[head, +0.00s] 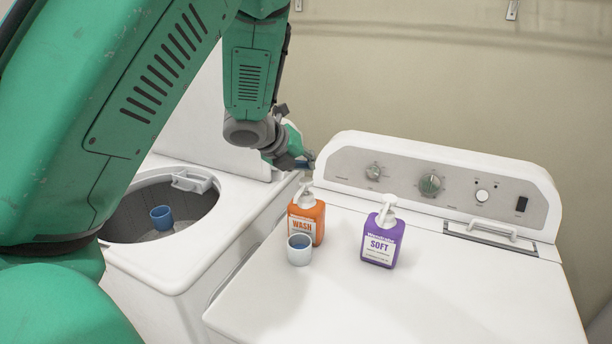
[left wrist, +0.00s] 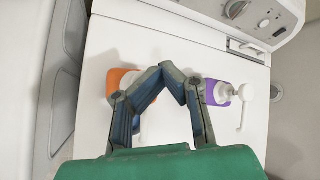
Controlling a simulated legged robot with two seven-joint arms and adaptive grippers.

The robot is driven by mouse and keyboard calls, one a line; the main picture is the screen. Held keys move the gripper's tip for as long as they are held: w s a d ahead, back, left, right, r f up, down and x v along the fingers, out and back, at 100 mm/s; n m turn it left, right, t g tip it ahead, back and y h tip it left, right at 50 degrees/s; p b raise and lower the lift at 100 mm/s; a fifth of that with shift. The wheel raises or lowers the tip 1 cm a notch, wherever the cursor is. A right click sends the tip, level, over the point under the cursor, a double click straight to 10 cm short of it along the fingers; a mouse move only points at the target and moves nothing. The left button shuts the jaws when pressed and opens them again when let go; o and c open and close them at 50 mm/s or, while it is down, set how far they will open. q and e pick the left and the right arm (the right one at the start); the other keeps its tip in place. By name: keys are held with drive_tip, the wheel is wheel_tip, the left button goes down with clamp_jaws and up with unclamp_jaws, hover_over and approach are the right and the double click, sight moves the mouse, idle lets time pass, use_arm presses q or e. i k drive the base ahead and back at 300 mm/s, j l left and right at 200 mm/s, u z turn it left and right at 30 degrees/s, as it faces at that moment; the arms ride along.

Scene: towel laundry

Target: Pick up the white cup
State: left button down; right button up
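The white cup (head: 299,250), pale with a slightly bluish tint, stands upright on the right-hand white machine, just in front of the orange WASH bottle. My left gripper (head: 304,162) is above and behind the bottles in the head view, apart from the cup. In the left wrist view the tips of my left gripper (left wrist: 164,70) come together with nothing seen between them. My right gripper is not in view.
The orange WASH pump bottle (head: 306,220) and purple SOFT pump bottle (head: 382,238) stand close to the cup. A blue cup (head: 161,217) is inside the open washer (head: 178,262) at left. The machine top (head: 400,305) in front is clear; its control panel (head: 435,182) rises behind.

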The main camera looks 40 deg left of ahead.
sight(300, 245)
drive_tip(key=k, duration=1)
